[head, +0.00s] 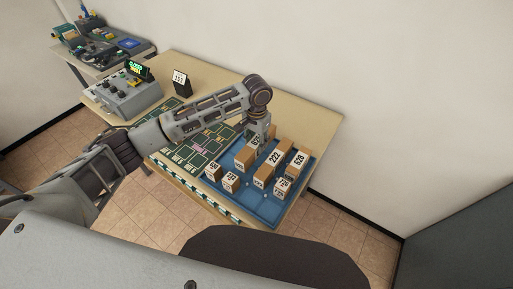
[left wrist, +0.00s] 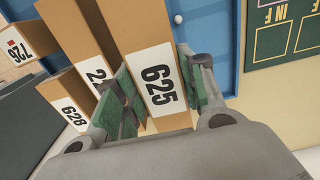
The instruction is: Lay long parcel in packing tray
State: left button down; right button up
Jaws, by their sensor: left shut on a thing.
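The blue tray (head: 288,206) lies on the right part of the table and holds several brown boxes with white number labels. My left gripper (head: 257,138) is over its far left part, pointing down. In the left wrist view its green-padded fingers (left wrist: 155,95) are shut on a long brown parcel (left wrist: 140,25) labelled 625. In the head view this parcel is mostly hidden by the gripper and neighbouring boxes. I cannot tell whether it touches the tray floor. My right gripper is not in view.
Box 222 (head: 275,157) and box 628 (head: 300,158) stand close to the held parcel; smaller boxes fill the front. A green marked mat (head: 203,150) lies left of the tray. A grey control box (head: 122,98) and a black sign (head: 181,82) stand farther left.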

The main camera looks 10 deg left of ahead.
aim_at(257, 140)
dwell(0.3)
pick_arm(q)
jog(key=shift+f, duration=1.9)
jog(key=shift+f, duration=0.1)
jog(key=c, duration=0.9)
grip_release()
notch_tip(257, 140, up, 12)
jog(key=shift+r+b, duration=0.1)
jog(key=shift+b, duration=0.25)
